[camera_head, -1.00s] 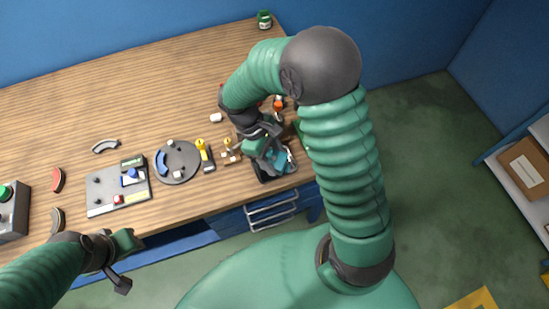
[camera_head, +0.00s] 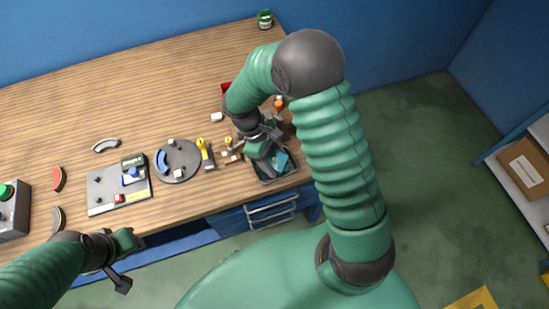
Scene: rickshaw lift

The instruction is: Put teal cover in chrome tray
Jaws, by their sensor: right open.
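The chrome tray (camera_head: 279,182), a small dark-looking box with a pale rim, sits at the table's front right edge. The teal cover (camera_head: 281,160) shows inside its rim, partly hidden by my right gripper. My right gripper (camera_head: 272,154) points down over the tray, open, right beside the cover; its fingertips are hard to make out, and I cannot tell whether they touch the cover. My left gripper (camera_head: 124,262) hangs in front of the table's front edge at the lower left, away from both; its finger opening is unclear.
Left of the tray are a yellow-handled tool (camera_head: 204,150), a round grey plate (camera_head: 177,162) and a grey panel (camera_head: 106,193) with small parts. Small items, one orange (camera_head: 279,105), lie behind my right wrist. A green jar (camera_head: 265,19) stands at the back. The table's back left is clear.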

